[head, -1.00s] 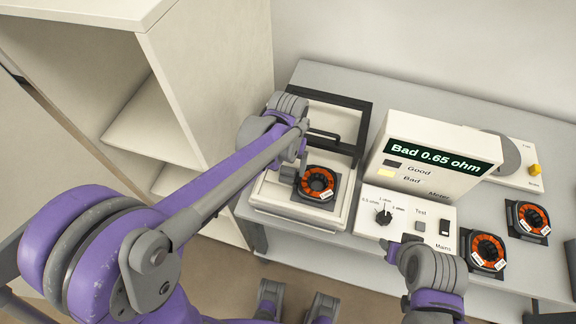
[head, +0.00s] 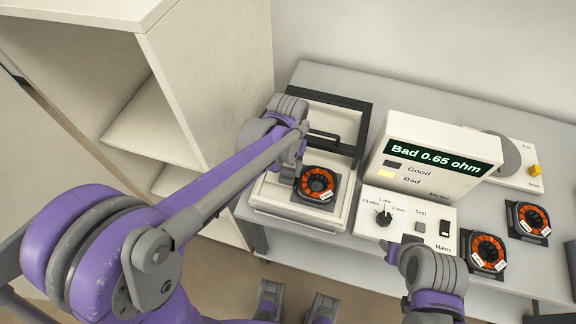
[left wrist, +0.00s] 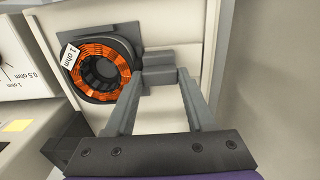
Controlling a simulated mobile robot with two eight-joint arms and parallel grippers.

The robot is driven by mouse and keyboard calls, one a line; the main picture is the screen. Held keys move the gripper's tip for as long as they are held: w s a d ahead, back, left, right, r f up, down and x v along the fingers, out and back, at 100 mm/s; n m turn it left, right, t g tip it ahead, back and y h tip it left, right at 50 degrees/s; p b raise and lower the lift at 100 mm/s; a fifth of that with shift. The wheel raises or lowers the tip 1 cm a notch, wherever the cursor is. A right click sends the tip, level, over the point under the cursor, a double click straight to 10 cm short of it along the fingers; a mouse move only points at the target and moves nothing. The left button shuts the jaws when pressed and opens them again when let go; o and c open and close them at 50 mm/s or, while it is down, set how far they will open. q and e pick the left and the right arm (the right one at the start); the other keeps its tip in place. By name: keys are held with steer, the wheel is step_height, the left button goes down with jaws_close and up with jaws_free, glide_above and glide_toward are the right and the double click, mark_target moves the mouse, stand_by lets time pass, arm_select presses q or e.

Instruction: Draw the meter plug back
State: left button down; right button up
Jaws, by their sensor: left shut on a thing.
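My left gripper (head: 298,178) is at the left side of an orange copper coil (head: 317,183) on a dark square base in the cream test fixture (head: 283,207). In the left wrist view, its fingers (left wrist: 160,75) are shut on a small grey block, the meter plug (left wrist: 157,58), beside the coil (left wrist: 98,65) labelled 1 ohm. The fingers partly hide the plug, and I cannot tell if it touches the coil's base. The meter (head: 425,160) reads "Bad 0.65 ohm" with its Bad lamp lit yellow. My right gripper (head: 391,251) is in front of the meter; its jaws are unclear.
The fixture's dark-framed lid (head: 360,125) stands raised behind the coil. Two more coils (head: 487,252) (head: 529,219) lie right of the meter. A cream shelf unit (head: 200,90) rises at the left.

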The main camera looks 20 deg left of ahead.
arm_select(q)
steer(key=shift+w+a, duration=0.1)
steer(key=shift+a, duration=1.8)
steer(key=c, duration=0.5)
jaws_free()
steer(key=shift+o, duration=1.3)
steer(key=shift+a, duration=0.1)
